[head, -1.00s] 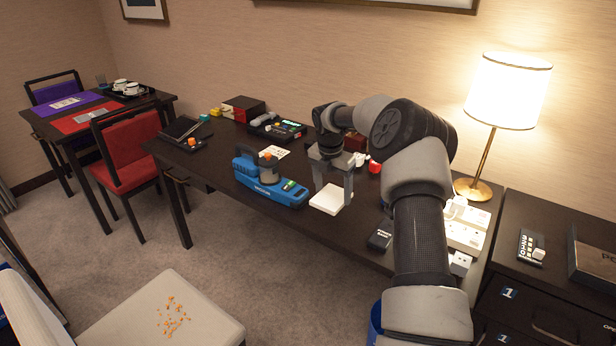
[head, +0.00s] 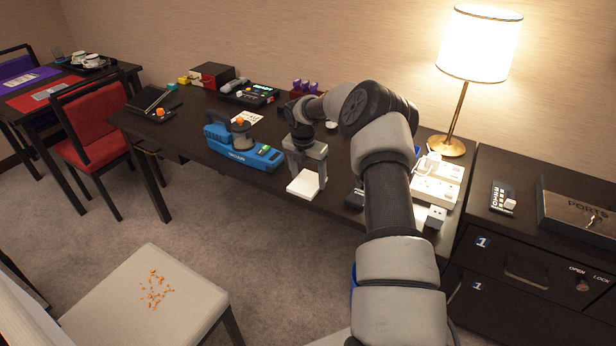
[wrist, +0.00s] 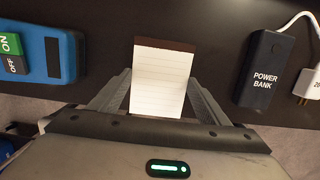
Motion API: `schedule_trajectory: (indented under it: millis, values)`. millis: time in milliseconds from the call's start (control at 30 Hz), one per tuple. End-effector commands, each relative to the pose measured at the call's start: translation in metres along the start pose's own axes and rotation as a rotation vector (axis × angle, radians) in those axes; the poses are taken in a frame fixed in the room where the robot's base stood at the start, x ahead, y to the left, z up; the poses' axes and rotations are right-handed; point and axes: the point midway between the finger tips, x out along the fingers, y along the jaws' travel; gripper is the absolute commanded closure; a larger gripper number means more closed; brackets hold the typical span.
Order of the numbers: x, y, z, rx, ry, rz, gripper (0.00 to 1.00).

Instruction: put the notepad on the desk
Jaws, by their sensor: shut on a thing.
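The notepad (head: 303,184) is a small white pad at the front edge of the dark desk (head: 190,138). In the wrist view the notepad (wrist: 160,78) shows ruled lines and a dark top strip, and lies between the two grey fingers. My gripper (head: 305,172) points down and is shut on the notepad; it also shows in the wrist view (wrist: 158,95). The far part of the notepad overlaps the desk in the wrist view; I cannot tell whether it touches the top.
A blue vacuum (head: 243,147) stands left of my gripper. A black power bank (wrist: 265,68) and a white charger (wrist: 305,85) lie to the right. A lamp (head: 480,45) stands at the back right. A chair seat with orange crumbs (head: 155,290) is at the front left.

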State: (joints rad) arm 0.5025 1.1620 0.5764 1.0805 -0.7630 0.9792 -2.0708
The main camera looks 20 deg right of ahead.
Motion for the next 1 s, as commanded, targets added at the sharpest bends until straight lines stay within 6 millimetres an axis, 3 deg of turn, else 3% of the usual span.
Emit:
schedule_trajectory:
  millis: [33, 67, 167, 567, 1000]
  values:
    - [0.002, 0.0, 0.0, -0.001, 0.0, 0.0, 0.54]
    - [0.003, 0.0, -0.001, -0.001, 0.0, 0.0, 0.29]
    - [0.002, 0.0, 0.0, -0.001, 0.0, 0.0, 0.12]
    - [-0.006, 0.0, 0.001, 0.0, -0.001, 0.0, 0.11]
    - [-0.093, 0.0, 0.001, 0.0, -0.003, 0.001, 0.11]
